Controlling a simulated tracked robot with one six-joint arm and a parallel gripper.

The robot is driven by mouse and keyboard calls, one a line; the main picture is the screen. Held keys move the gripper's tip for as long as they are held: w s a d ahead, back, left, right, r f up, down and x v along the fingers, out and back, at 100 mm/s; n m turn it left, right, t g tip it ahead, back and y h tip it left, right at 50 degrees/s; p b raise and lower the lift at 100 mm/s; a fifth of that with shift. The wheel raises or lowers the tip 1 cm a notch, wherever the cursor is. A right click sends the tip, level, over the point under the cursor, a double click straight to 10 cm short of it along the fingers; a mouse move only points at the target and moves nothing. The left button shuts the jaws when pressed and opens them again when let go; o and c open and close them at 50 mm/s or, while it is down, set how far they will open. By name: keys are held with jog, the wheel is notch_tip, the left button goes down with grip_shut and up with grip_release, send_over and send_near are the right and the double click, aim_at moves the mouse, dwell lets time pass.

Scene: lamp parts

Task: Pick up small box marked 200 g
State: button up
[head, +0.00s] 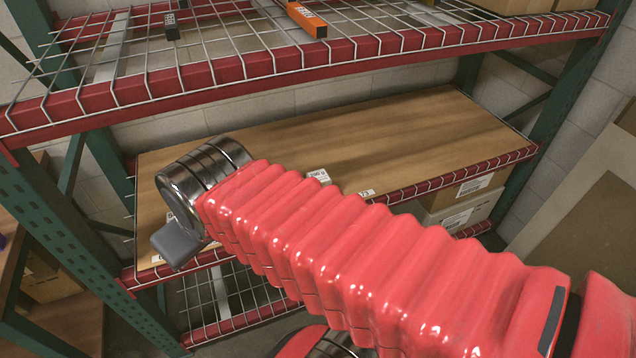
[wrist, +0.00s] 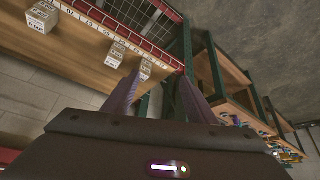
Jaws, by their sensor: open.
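Small pale boxes with dark print stand along the edge of the wooden shelf in the wrist view: a larger one at the upper left (wrist: 42,17), a middle one (wrist: 117,52) and one by the fingers (wrist: 146,70). Their print is too small to read, so I cannot tell which is marked 200 g. In the head view a small white box (head: 318,177) shows just past my arm. My gripper (wrist: 160,76) is open and empty, its two purple fingers apart, the left one overlapping the nearest box in view. In the head view my arm hides much of the shelf front.
The wooden shelf (head: 430,125) is bare toward the back and right. Above it a wire shelf with a red beam (head: 240,68) holds an orange box (head: 307,20) and a dark box (head: 171,25). Green uprights (head: 575,75) flank the rack. Cardboard boxes (head: 465,190) sit below.

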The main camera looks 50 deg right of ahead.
jog(key=o, duration=0.5)
jog(key=w+d+f+m+h, duration=0.1)
jog(key=w+d+f, duration=0.1)
jog(key=w+d, duration=0.2)
jog(key=w+d+f+t+h, duration=0.1)
jog(key=w+d+f, duration=0.1)
jog(key=d, duration=0.6)
jog(key=shift+w+m+h, duration=0.3)
jog(key=shift+w+m, duration=0.1)
jog(key=shift+w, duration=0.45)
jog(key=m+t+h, duration=0.4)
jog(key=t, duration=0.1)
send_near(319, 181)
jog(key=s, duration=0.1)
jog(key=shift+s+a+f, duration=0.15)
jog(key=shift+s+f, duration=0.05)
jog(key=shift+f, duration=0.05)
jog(key=shift+w, duration=0.1)
jog(key=x, duration=0.7)
jog(key=shift+w+f, duration=0.15)
jog(key=shift+f, duration=0.1)
jog(key=shift+w+d+f, duration=0.15)
jog(key=shift+w+d, duration=0.2)
jog(key=shift+d, duration=0.05)
jog(key=shift+w, duration=0.1)
